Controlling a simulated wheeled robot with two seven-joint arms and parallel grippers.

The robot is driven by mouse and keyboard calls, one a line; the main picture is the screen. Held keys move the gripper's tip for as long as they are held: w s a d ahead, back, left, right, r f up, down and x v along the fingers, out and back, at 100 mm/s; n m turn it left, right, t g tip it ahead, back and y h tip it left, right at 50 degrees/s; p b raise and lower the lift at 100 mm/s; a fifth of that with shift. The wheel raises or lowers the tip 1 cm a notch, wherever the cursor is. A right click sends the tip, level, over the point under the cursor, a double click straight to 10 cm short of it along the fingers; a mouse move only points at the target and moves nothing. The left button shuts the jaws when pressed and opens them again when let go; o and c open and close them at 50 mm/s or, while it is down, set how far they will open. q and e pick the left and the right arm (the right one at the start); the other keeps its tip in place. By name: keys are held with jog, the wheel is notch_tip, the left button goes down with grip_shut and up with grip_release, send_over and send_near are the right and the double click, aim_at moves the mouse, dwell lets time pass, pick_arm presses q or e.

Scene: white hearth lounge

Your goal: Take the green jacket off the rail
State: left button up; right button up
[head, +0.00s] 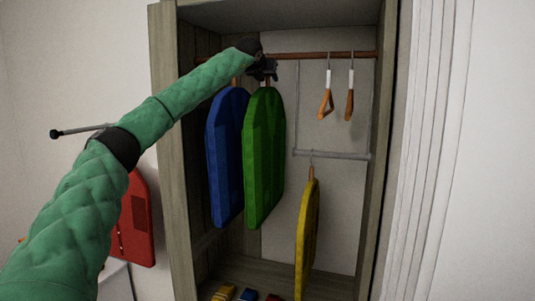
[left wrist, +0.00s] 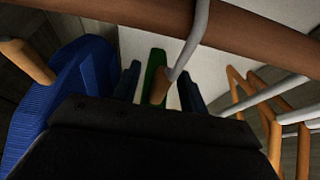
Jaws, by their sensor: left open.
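The green jacket (head: 265,160) hangs on the upper rail (head: 310,55) in the wardrobe, just right of the blue jacket (head: 228,155). My left gripper (head: 268,69) is at the top of the green jacket, just below the rail, and hides most of its hanger in the head view. In the left wrist view the gripper (left wrist: 160,82) is open, its two dark fingers on either side of the hanger's wooden neck (left wrist: 160,88) and a strip of green jacket (left wrist: 154,65). The grey hook (left wrist: 190,42) runs up to the rail (left wrist: 130,18). My right gripper is not in view.
Two empty hangers (head: 326,103) hang to the right on the upper rail. A yellow jacket (head: 307,238) hangs from a lower grey bar (head: 330,155). A red jacket (head: 138,222) hangs outside, left of the wardrobe's side panel (head: 170,150). Small coloured items (head: 224,293) lie on the wardrobe floor.

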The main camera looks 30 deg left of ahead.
pick_arm(q)
jog(key=shift+w, duration=0.1)
jog(key=c, duration=0.9)
grip_shut()
